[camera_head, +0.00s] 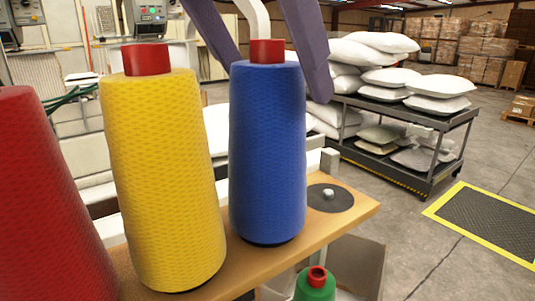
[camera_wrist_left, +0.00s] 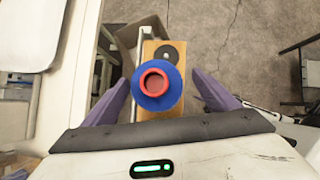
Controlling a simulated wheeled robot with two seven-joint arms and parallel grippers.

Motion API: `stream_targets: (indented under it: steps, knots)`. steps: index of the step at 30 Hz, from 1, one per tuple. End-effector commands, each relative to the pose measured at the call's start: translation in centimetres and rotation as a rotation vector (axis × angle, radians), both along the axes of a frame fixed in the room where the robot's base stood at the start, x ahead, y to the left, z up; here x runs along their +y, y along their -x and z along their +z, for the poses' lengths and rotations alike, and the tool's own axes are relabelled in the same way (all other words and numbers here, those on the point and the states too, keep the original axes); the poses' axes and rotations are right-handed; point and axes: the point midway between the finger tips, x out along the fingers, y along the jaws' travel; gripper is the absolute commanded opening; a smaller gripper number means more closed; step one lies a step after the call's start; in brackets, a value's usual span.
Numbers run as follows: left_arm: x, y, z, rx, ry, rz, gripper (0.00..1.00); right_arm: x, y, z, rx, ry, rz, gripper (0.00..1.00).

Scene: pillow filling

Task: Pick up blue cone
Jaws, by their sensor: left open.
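The blue cone (camera_head: 268,150) stands upright on a wooden shelf (camera_head: 335,225), with a red tube end on top. My left gripper (camera_head: 278,75) is open, and its purple fingers reach down on either side of the cone's upper part. In the left wrist view, the blue cone (camera_wrist_left: 158,101) is seen from above, between the two open fingers of my left gripper (camera_wrist_left: 162,82). The fingers look apart from the cone there. In the head view, the cone hides part of the left finger. My right gripper is not in view.
A yellow cone (camera_head: 165,180) stands close left of the blue one, and a red cone (camera_head: 50,200) is farther left. An empty dark disc with a peg (camera_head: 330,196) is at the shelf's right end. A green cone (camera_head: 315,287) is lower down. A pillow cart (camera_head: 405,165) stands behind.

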Motion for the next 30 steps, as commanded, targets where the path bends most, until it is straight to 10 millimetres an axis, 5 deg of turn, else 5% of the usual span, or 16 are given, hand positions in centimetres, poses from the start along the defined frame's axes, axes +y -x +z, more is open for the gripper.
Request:
stream_targets:
  steps: [9,17,30]
  knots:
    - [-1.1,-2.0,-3.4,0.002,-0.001,0.001,0.81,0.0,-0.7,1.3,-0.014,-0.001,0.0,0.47]
    - [-1.2,-2.1,-3.6,0.001,-0.001,0.0,0.81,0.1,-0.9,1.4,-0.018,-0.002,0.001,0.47]
    - [-1.2,-2.1,-3.6,0.001,-0.001,0.0,0.07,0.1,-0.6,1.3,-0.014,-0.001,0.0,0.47]
